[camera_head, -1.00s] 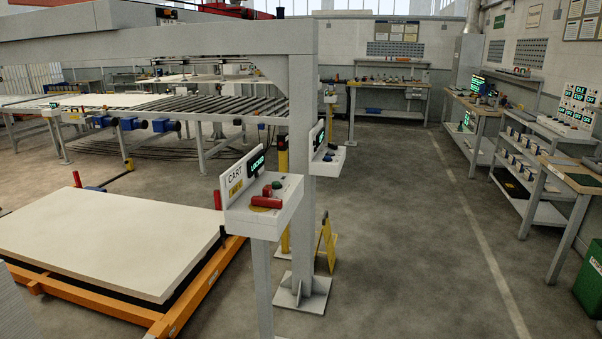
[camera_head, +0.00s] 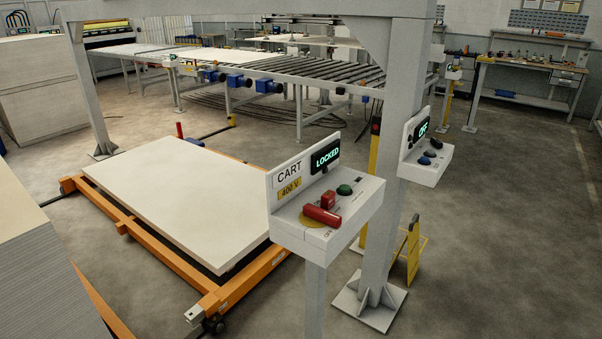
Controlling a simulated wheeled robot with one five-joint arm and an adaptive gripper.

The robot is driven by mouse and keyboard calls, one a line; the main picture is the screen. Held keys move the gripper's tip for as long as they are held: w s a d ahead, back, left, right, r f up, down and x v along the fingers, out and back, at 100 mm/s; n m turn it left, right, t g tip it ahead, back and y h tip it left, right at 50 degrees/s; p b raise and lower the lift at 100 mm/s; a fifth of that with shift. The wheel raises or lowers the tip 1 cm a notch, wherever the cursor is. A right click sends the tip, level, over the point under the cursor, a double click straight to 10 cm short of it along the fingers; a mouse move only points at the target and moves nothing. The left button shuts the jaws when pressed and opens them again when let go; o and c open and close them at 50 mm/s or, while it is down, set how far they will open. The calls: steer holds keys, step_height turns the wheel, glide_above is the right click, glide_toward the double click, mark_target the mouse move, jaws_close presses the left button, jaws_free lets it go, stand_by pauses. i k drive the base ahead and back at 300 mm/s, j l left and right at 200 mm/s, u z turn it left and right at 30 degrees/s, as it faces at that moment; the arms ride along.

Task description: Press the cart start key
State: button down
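The cart control box (camera_head: 345,222) stands on a grey post right of the picture's middle. Its back plate reads CART and 400 V, and its small display (camera_head: 324,156) reads LOCKED. On its top are a green round button (camera_head: 344,189), a small red block-like part (camera_head: 328,200) and a red handle (camera_head: 322,215) lying over a yellow disc (camera_head: 311,222). A small dark part sits near the back of the top. I cannot read which control is the start key. My gripper is not in view.
An orange cart frame (camera_head: 180,271) carrying a pale board (camera_head: 185,200) stands left of the box. A grey gantry column (camera_head: 388,225) with a second box (camera_head: 425,165) reading OFF stands behind right. A yellow stand (camera_head: 413,250) is beside it. Floor at right is clear.

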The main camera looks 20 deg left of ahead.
mark_target(344, 188)
steer(key=i+u, duration=0.2)
steer(key=u, duration=0.3)
steer(key=i+u, duration=0.2)
steer(key=u, duration=0.25)
steer(key=i+l+u, duration=0.2)
steer(key=u, duration=0.3)
steer(key=i+l+u, duration=0.15)
steer(key=u, duration=0.3)
steer(key=i+l+u, duration=0.2)
steer(key=u, duration=0.3)
steer(key=i+l+u, duration=0.3)
steer(key=u, duration=0.2)
steer(key=i+l+u, duration=0.15)
steer(key=l+u, duration=0.35)
steer(key=j, duration=0.1)
